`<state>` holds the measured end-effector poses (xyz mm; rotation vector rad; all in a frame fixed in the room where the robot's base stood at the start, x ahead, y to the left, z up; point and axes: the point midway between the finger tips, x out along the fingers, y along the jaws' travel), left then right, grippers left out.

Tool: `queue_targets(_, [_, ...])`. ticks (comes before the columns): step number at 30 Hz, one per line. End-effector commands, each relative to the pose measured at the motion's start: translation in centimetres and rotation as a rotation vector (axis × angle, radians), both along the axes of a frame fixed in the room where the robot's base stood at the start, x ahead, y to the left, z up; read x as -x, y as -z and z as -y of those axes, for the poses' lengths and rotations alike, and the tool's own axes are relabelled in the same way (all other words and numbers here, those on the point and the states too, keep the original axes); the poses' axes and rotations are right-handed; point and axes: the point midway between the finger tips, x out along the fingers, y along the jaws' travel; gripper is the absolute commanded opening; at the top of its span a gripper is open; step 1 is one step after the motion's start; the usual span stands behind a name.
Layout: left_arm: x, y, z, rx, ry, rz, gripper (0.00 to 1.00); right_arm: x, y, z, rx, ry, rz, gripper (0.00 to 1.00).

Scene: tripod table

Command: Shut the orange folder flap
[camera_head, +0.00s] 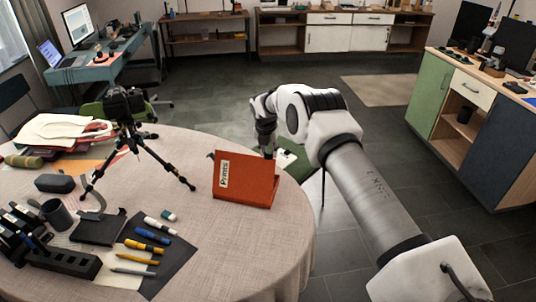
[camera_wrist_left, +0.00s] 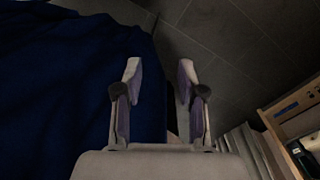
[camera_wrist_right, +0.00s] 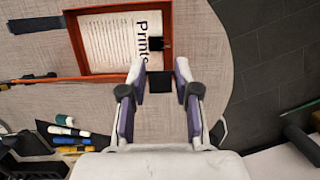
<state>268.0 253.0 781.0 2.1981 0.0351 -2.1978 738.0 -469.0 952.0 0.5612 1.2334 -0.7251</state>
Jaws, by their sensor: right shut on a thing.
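The orange folder (camera_head: 246,183) stands on the round table near its right edge. An orange panel with a white "Prints" label is raised and faces the head camera. In the right wrist view the orange folder (camera_wrist_right: 85,50) shows an orange border around a printed white page. My right gripper (camera_head: 267,152) is behind the raised panel, its fingertips partly hidden. In its wrist view the right gripper (camera_wrist_right: 159,72) is closed around a black tab (camera_wrist_right: 160,83) at the folder's edge. My left gripper (camera_wrist_left: 160,72) is away from the table, fingers apart and empty.
A camera on a black tripod (camera_head: 126,115) stands left of the folder on the round table (camera_head: 230,245). The cloth in front of the folder is clear.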

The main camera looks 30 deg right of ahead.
Motion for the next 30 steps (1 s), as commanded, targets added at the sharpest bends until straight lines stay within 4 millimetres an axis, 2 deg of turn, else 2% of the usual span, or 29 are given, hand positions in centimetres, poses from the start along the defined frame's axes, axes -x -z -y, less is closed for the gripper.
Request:
queue_targets(1, [0.0,0.7,0.0,0.0,0.0,0.0,0.4,-0.1,0.5,0.1,0.0,0.001,0.0,0.24])
queue_targets(12, [0.0,2.9,0.0,0.0,0.0,0.0,0.4,-0.9,1.2,1.1,-0.001,0.001,0.001,0.24])
queue_targets(22, [0.0,3.1,0.0,0.0,0.0,0.0,0.4,-1.1,1.0,1.3,-0.002,0.0,-0.001,0.24])
queue_targets(24, [0.0,3.1,0.0,0.0,0.0,0.0,0.4,-1.1,1.0,1.3,-0.001,0.0,0.0,0.49])
queue_targets(25, [0.0,3.1,0.0,0.0,0.0,0.0,0.4,-1.1,1.0,1.3,-0.001,0.0,0.0,0.56])
queue_targets(30, [0.0,3.1,0.0,0.0,0.0,0.0,0.4,-1.1,1.0,1.3,-0.001,0.0,0.0,0.56])
